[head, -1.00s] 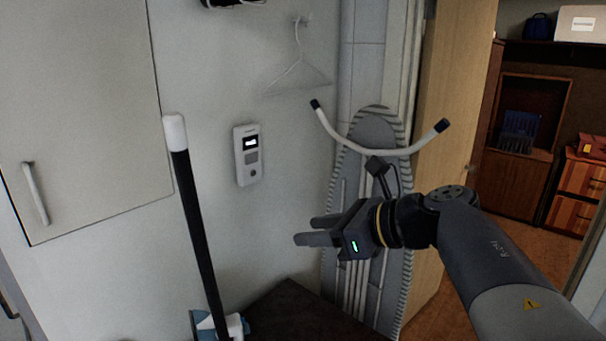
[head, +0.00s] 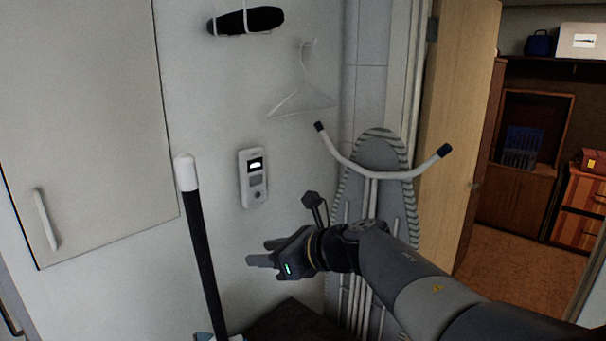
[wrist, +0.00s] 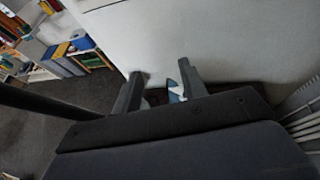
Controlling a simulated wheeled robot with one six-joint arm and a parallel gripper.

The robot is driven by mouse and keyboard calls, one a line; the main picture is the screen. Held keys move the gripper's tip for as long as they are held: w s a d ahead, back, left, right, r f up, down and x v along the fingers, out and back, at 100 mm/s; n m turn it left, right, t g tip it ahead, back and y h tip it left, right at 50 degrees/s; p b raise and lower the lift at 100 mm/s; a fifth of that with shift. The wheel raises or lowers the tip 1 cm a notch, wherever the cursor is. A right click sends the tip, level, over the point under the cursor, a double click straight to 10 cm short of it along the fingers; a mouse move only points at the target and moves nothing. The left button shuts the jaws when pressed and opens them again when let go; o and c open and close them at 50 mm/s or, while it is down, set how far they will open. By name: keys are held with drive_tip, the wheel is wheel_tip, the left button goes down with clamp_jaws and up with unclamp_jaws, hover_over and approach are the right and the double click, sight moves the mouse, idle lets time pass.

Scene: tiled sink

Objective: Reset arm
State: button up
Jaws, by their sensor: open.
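My gripper (head: 262,254) is in the lower middle of the head view, pointing left, in front of the pale wall. It is open, with nothing between its fingers. My arm reaches in from the lower right. In the wrist view my gripper's two fingers (wrist: 160,82) stand apart. A small blue and white thing (wrist: 176,90) shows beyond them, low by the wall.
A black pole with a white top (head: 203,240) stands left of my gripper. A folded ironing board (head: 375,152) leans behind my arm. A white wall device (head: 252,178) and a hanger (head: 302,100) are above. A wooden door (head: 455,130) stands open. Shelves with books (wrist: 70,60) show in the wrist view.

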drive_tip(key=shift+s+r, duration=0.1)
drive_tip(key=shift+r, duration=1.05)
